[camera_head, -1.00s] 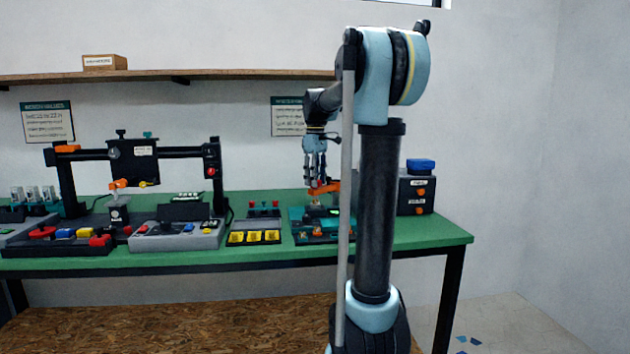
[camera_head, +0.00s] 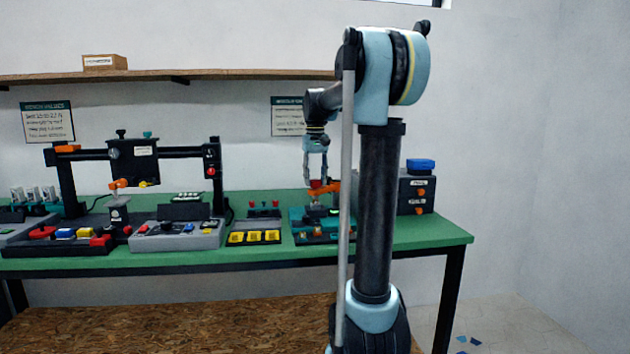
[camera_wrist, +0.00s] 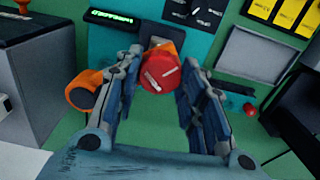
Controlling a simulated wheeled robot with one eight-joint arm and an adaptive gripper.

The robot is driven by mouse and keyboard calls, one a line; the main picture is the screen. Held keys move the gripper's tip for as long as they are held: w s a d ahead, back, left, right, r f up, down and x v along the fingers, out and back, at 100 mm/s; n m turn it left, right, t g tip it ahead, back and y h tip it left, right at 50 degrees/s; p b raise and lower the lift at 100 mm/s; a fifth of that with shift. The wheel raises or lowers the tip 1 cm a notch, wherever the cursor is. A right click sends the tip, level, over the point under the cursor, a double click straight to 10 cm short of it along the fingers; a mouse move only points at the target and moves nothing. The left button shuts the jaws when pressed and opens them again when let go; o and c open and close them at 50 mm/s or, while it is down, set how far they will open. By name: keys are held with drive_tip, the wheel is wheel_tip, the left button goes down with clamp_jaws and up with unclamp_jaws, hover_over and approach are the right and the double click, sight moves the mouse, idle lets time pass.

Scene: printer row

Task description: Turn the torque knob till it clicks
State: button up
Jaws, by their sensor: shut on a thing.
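The torque knob (camera_wrist: 161,72) is a round red cap with white marks, on an orange mount (camera_wrist: 158,47) in the wrist view. In the head view the red knob (camera_head: 316,184) shows small, below the fingers and beside an orange part. My gripper (camera_wrist: 164,64) reaches down from above, with one finger on each side of the knob. It is shut on the knob. In the head view my gripper (camera_head: 316,179) stands over the teal fixture (camera_head: 309,226). The exact finger contact is partly hidden.
A lit green display (camera_wrist: 122,20) and an orange cylinder (camera_wrist: 84,91) lie close to the fingers. A grey box (camera_wrist: 37,75) stands at left, a small red button (camera_wrist: 249,109) at right. Yellow buttons (camera_head: 254,237) sit left of the fixture on the green bench (camera_head: 425,233).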

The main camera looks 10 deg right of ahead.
sight(316, 180)
drive_tip(key=shift+d+m, duration=0.1)
drive_tip(key=shift+m, duration=0.5)
drive_tip(key=o, duration=1.1)
drive_tip(key=shift+w, duration=0.1)
wheel_tip(316, 180, up, 12)
drive_tip(key=shift+f, duration=0.1)
